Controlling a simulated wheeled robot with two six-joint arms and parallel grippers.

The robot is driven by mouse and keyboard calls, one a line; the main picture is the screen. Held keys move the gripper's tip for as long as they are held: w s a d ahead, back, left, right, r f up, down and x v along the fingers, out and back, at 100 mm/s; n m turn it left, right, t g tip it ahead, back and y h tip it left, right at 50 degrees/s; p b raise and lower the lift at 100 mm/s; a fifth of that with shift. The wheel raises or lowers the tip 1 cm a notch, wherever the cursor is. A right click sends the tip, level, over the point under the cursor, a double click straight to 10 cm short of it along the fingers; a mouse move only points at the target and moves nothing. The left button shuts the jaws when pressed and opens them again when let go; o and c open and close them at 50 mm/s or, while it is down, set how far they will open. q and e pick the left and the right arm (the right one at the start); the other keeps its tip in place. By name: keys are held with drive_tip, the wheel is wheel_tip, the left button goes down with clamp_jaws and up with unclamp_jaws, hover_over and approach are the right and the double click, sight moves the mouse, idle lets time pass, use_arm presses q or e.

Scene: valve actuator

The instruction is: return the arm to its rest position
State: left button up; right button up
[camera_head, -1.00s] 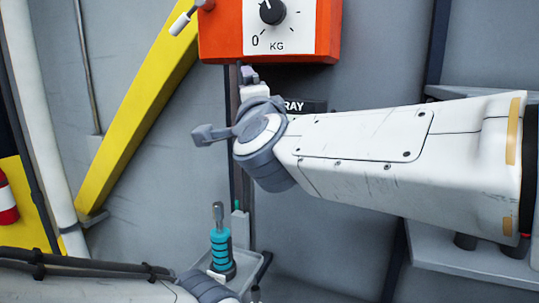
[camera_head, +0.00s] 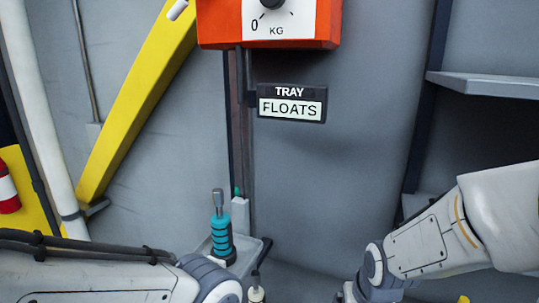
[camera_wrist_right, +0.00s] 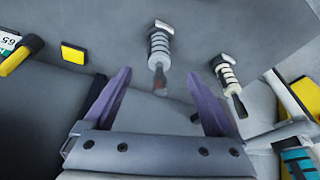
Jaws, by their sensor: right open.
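My right arm (camera_head: 425,245) is low at the right of the head view, bent down toward the bottom edge, clear of the wall. Its gripper fingers are largely cut off there. In the right wrist view my right gripper (camera_wrist_right: 160,76) is open, with two purple-grey fingers apart and nothing held between them. A grey-ringed tool (camera_wrist_right: 159,48) shows beyond the fingertips, seemingly apart from them. My left arm (camera_head: 90,275) lies along the bottom left of the head view, and its gripper is out of frame.
An orange scale (camera_head: 320,25) hangs above a "TRAY FLOATS" sign (camera_head: 291,103). A teal-ringed tool (camera_head: 221,235) stands on a small tray (camera_head: 262,250). A shelf (camera_head: 490,85) juts out at right. A white-ringed tool (camera_wrist_right: 229,78) shows in the wrist view. The middle is clear.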

drive_tip(key=s+a+r+n+g+b, duration=0.1)
drive_tip(key=s+a+r+n+g, duration=0.2)
drive_tip(key=s+a+n, duration=0.4)
drive_tip(key=s+a, duration=0.5)
drive_tip(key=s, duration=0.4)
drive_tip(key=shift+s+n+g+y, duration=0.2)
drive_tip(key=shift+n+g+y, duration=0.1)
drive_tip(key=shift+g, duration=0.1)
drive_tip(key=shift+a, duration=0.1)
idle(2.4)
